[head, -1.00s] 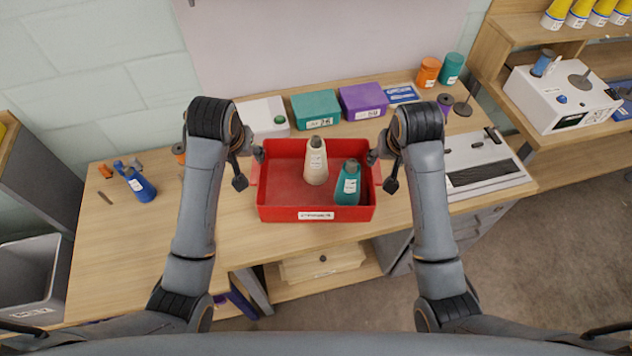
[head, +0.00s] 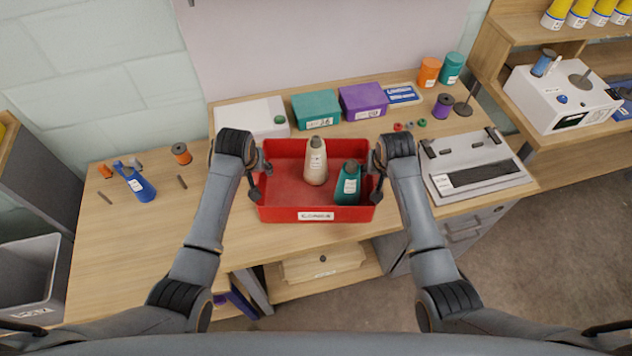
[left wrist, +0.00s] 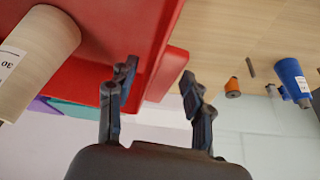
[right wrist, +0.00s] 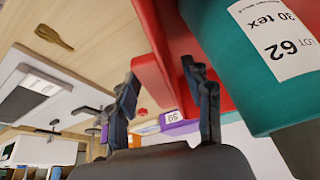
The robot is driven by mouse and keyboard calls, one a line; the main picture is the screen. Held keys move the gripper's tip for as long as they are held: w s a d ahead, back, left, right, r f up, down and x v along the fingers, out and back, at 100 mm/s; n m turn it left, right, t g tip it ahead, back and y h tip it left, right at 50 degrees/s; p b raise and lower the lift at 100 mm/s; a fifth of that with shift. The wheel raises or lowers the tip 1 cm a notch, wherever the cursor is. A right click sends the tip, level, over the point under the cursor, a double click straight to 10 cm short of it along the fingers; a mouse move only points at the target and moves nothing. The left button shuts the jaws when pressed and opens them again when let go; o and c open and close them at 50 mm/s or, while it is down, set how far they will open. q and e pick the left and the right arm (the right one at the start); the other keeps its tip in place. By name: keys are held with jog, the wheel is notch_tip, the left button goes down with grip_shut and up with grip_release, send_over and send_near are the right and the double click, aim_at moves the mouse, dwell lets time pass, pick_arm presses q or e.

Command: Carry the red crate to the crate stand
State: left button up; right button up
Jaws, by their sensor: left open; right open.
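The red crate (head: 285,214) sits on the wooden workbench, holding a cream cone (head: 316,166) and a teal cone (head: 347,186). My left gripper (head: 262,178) is open at the crate's left side; in the left wrist view its fingers (left wrist: 158,85) stand on either side of the red side rim (left wrist: 172,68). My right gripper (head: 376,178) is open at the right side; in the right wrist view its fingers (right wrist: 162,84) stand either side of the red rim (right wrist: 150,75). I cannot tell whether fingers touch it. I cannot identify the crate stand.
Behind the crate are a teal box (head: 316,108), a purple box (head: 362,101) and a white device (head: 250,116). A grey-white device (head: 474,165) stands to the right. The bench's front left is clear.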

pick_arm(q)
jog(key=shift+f, duration=0.1)
jog(key=shift+c, duration=0.4)
pick_arm(e)
jog(key=shift+f, duration=0.1)
jog(key=shift+c, duration=0.4)
pick_arm(q)
grip_shut()
pick_arm(e)
grip_shut()
pick_arm(q)
jog(key=shift+w+r, duration=0.15)
jog(key=shift+r, duration=0.1)
pick_arm(e)
jog(key=shift+w+r, duration=0.15)
jog(key=shift+r, duration=0.1)
